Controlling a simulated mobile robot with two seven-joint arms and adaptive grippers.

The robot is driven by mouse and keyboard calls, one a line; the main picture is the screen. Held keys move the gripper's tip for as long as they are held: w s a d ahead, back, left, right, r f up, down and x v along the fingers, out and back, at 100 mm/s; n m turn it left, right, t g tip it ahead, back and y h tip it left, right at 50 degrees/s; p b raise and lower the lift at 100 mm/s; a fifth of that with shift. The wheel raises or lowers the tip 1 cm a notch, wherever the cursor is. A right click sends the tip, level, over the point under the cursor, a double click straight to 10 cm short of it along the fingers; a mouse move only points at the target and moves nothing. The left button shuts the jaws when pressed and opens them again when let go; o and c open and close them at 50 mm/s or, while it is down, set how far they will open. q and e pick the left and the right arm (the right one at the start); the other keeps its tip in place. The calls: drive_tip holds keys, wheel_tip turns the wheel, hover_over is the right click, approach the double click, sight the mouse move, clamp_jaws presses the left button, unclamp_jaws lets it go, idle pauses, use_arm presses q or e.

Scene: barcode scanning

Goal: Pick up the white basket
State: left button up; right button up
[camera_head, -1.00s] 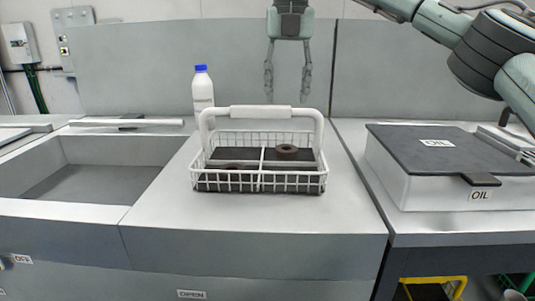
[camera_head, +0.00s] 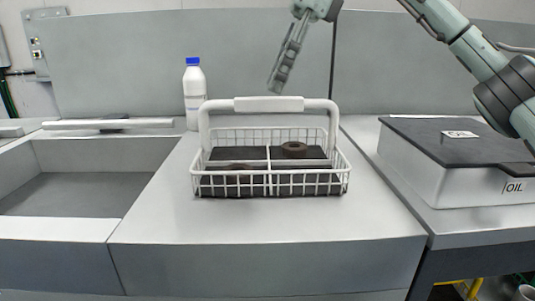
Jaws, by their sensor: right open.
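The white basket (camera_head: 270,188) stands upright on the grey counter in the middle of the head view. It is a wire basket with a thick white handle (camera_head: 268,104) arching over it. My left gripper is not in view.
A white bottle with a blue cap (camera_head: 194,95) stands behind the basket to the left. An open sink-like recess (camera_head: 75,192) lies at the left. A white box with a dark lid marked OIL (camera_head: 440,165) stands at the right. The counter in front of the basket is clear.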

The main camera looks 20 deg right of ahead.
sight(269, 98)
drive_tip(key=x, duration=0.4)
drive_tip(key=shift+f, duration=0.3)
drive_tip(key=shift+a, duration=0.1)
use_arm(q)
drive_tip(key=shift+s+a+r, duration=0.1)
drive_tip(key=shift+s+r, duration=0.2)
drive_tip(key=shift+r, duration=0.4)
use_arm(e)
clamp_jaws()
